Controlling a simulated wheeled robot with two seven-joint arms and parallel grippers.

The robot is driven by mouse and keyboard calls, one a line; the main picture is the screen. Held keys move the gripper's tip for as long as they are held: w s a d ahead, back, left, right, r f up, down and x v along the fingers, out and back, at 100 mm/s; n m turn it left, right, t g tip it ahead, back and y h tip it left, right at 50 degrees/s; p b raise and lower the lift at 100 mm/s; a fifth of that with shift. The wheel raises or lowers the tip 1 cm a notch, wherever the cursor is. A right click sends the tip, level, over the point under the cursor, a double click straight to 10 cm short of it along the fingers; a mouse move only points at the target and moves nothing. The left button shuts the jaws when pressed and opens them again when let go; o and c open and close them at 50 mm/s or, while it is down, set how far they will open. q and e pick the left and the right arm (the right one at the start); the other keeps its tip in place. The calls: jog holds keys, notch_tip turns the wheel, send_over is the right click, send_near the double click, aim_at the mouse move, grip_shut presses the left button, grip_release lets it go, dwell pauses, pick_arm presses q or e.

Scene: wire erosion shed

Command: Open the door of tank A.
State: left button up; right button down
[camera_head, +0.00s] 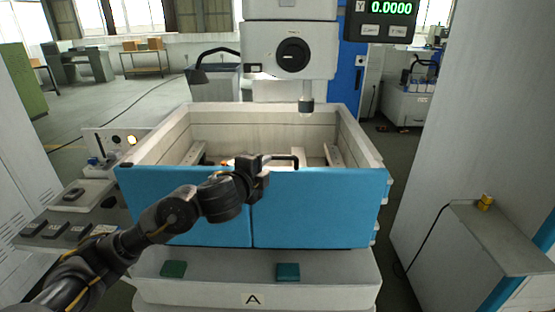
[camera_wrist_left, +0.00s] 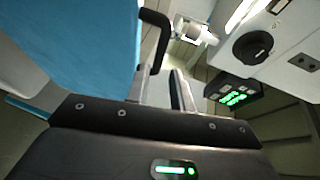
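Tank A (camera_head: 150,158) stands ahead as a pale open-topped box, with the letter A on its base. Its blue door front (camera_head: 320,210) is upright and split by a vertical seam. A black bar handle (camera_head: 284,158) sits at the door's top edge near the seam. My left gripper (camera_head: 264,161) is at the left end of this handle. In the left wrist view, the handle (camera_wrist_left: 157,28) rises beyond the fingertips, beside the blue panel (camera_wrist_left: 75,40). The left gripper's fingers (camera_wrist_left: 160,78) look apart; contact with the handle is unclear. My right gripper is not in view.
A machine head with a black dial (camera_head: 292,55) hangs over the tank. A control panel (camera_head: 75,225) stands at the left. A grey cabinet with a ledge (camera_head: 505,237) is at the right. Two small green blocks (camera_head: 173,268) are on the base below the door.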

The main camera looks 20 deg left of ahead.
aim_at(277, 159)
pick_arm(q)
jog(key=x, duration=0.8)
jog(key=shift+w+d, duration=0.15)
jog(key=shift+w, duration=0.15)
jog(key=shift+c, duration=0.4)
grip_shut()
